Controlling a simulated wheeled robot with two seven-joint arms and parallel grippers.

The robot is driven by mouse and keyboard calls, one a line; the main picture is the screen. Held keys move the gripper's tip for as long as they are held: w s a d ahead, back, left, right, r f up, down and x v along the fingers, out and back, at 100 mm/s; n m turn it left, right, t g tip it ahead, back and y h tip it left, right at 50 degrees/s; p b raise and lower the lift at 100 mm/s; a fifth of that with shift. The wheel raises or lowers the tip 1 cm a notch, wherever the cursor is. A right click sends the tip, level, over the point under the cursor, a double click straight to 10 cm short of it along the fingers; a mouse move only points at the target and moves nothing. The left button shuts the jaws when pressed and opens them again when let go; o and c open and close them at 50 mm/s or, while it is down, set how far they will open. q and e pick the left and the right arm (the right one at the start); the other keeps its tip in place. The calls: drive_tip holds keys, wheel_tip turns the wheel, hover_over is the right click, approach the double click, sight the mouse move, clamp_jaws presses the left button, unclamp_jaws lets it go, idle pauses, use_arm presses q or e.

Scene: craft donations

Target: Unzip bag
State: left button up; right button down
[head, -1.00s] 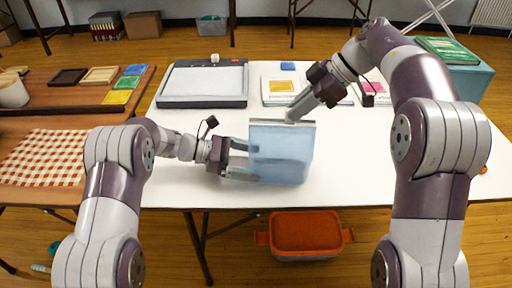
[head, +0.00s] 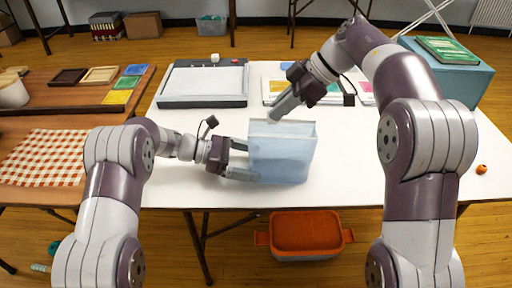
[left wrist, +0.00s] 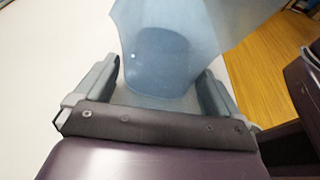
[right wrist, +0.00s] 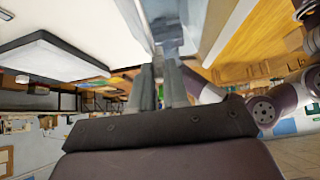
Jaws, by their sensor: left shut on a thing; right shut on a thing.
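The translucent blue bag (head: 282,155) stands upright near the front edge of the white table. Its top shows two separated edges with a gap between them. My left gripper (head: 252,162) is shut on the bag's left side, and the bag fills the space between its fingers in the left wrist view (left wrist: 157,88). My right gripper (head: 273,118) is at the bag's top edge, left of its middle, with its fingers close together. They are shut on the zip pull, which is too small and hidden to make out. The bag also shows in the right wrist view (right wrist: 170,22).
A grey-framed board (head: 204,84) lies at the back left of the white table (head: 190,150). A blue box (head: 460,78) with a green book on it stands at the back right. A small orange bead (head: 481,169) lies at the right.

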drive_tip(key=shift+a+f, duration=0.1)
drive_tip(key=shift+a, duration=1)
drive_tip(key=c, duration=1)
unclamp_jaws()
drive_tip(key=shift+c, duration=0.2)
drive_tip(key=shift+w, duration=0.1)
drive_tip(key=shift+c, duration=0.8)
drive_tip(key=shift+r, duration=3.6)
use_arm(q)
drive_tip(key=o, duration=0.4)
drive_tip(key=p+v, duration=0.1)
drive_tip(key=v, duration=1.1)
drive_tip(key=shift+a+r, duration=0.1)
drive_tip(key=shift+a, duration=0.25)
use_arm(e)
drive_tip(key=shift+r, duration=0.5)
